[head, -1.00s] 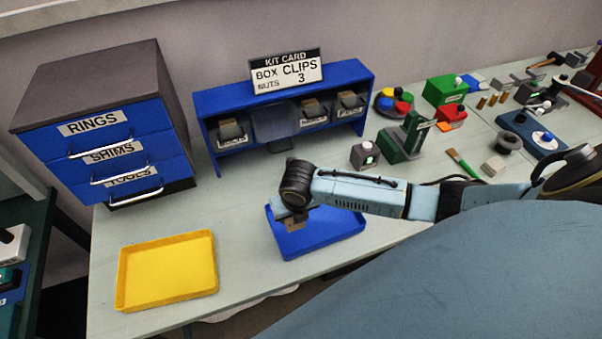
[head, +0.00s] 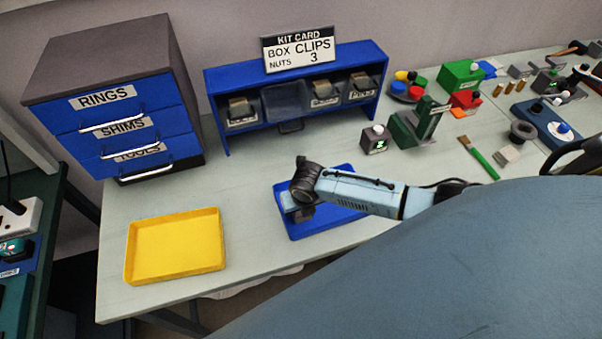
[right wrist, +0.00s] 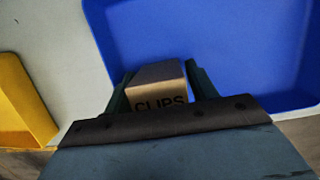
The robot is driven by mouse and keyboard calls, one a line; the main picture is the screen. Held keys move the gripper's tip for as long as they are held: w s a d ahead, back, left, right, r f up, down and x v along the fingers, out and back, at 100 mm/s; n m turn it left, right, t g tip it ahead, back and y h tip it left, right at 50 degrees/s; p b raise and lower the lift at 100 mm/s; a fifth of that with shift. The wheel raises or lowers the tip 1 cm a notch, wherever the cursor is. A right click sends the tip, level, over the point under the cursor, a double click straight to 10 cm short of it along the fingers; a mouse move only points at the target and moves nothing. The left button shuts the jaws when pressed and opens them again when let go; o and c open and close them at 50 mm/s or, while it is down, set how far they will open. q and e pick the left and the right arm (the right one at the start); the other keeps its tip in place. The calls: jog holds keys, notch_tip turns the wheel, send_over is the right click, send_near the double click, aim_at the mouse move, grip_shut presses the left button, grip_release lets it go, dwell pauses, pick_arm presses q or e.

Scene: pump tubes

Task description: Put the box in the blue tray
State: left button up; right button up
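A brown cardboard box marked CLIPS (right wrist: 160,90) sits between the two green fingers of my right gripper (right wrist: 162,85) in the right wrist view. In the head view my right gripper (head: 301,212) is over the left part of the blue tray (head: 335,172), and my own wrist largely hides the box. The tray also shows in the right wrist view (right wrist: 225,45), behind and to the right of the box. I cannot tell whether the box touches the tray floor. My left gripper is not in view.
A yellow tray (head: 175,245) lies to the left, empty. Behind stand a drawer cabinet (head: 125,110) and a blue shelf (head: 215,85) with bins and a kit card (head: 298,50).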

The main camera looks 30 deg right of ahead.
jog(key=shift+o, duration=0.8)
jog(key=shift+r, duration=0.55)
jog(key=v, duration=1.1)
jog(key=shift+p, duration=0.35)
jog(key=shift+a, duration=0.1)
